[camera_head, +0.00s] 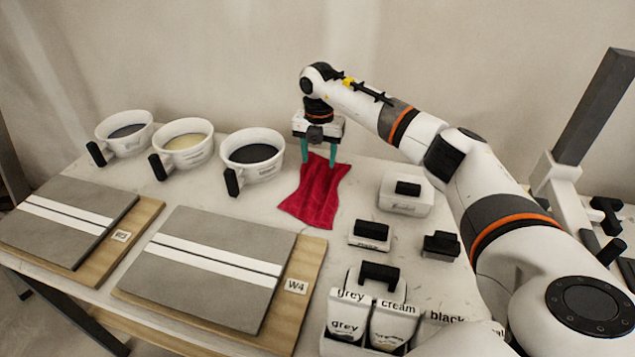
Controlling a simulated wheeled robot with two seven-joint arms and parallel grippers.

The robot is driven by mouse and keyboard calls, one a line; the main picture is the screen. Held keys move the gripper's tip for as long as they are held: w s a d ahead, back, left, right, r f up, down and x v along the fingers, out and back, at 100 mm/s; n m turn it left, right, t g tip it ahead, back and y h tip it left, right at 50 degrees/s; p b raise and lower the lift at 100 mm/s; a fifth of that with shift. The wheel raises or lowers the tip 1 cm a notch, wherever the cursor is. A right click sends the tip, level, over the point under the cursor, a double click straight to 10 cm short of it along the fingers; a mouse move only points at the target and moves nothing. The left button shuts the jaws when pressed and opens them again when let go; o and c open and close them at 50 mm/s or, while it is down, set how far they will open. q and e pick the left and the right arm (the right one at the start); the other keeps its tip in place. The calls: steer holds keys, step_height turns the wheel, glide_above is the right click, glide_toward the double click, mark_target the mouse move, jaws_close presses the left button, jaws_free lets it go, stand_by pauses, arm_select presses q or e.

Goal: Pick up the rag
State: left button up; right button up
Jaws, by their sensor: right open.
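The red rag (316,197) lies spread and slightly creased on the white table, right of the bowls. My right gripper (319,158) comes in from the right and points down over the rag's far end. Its two green fingers are apart, with the rag's far edge between or just below them. I cannot tell whether the fingertips touch the cloth. My left gripper is not in view.
Three handled bowls (252,156) stand along the back left. Two boards with grey tiles (205,264) lie in front.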

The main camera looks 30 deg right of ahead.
mark_target(318, 172)
steer(key=f, duration=0.4)
steer(key=shift+a+f, duration=0.25)
steer(key=shift+s, duration=0.1)
steer(key=shift+c, duration=0.2)
jaws_close()
